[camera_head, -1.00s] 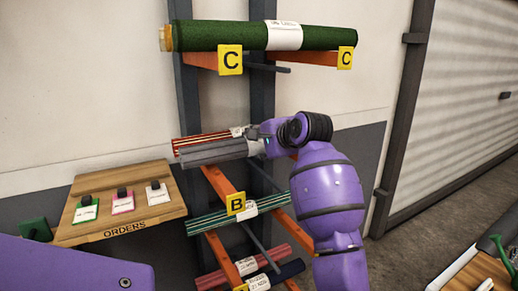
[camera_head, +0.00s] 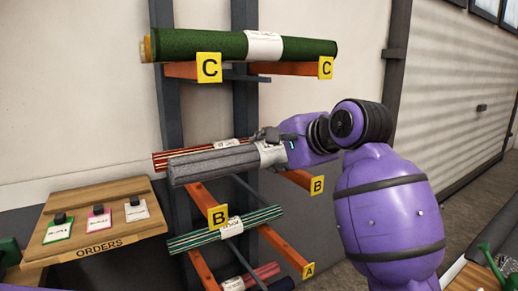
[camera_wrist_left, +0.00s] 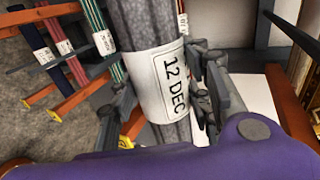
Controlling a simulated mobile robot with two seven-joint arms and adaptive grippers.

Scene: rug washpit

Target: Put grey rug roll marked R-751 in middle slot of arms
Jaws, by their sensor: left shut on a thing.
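A grey rug roll (camera_head: 213,165) with a white label is level in front of the rack, above the orange B arms (camera_head: 198,198). In the left wrist view the label on the grey roll (camera_wrist_left: 139,28) reads "12 DEC"; no R-751 mark is legible. My left gripper (camera_head: 270,143) is shut on the roll at its label, near the right end in the head view. A red striped roll (camera_head: 165,160) lies behind it, partly hidden by it. I cannot tell whether the grey roll touches the arms. My right gripper is not in view.
A green roll (camera_head: 210,46) lies on the top C arms. A green striped roll (camera_head: 190,241), a red roll (camera_head: 266,272) and a dark blue roll (camera_wrist_left: 33,32) lie on the low A arms. A wooden orders board (camera_head: 88,215) stands at the left.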

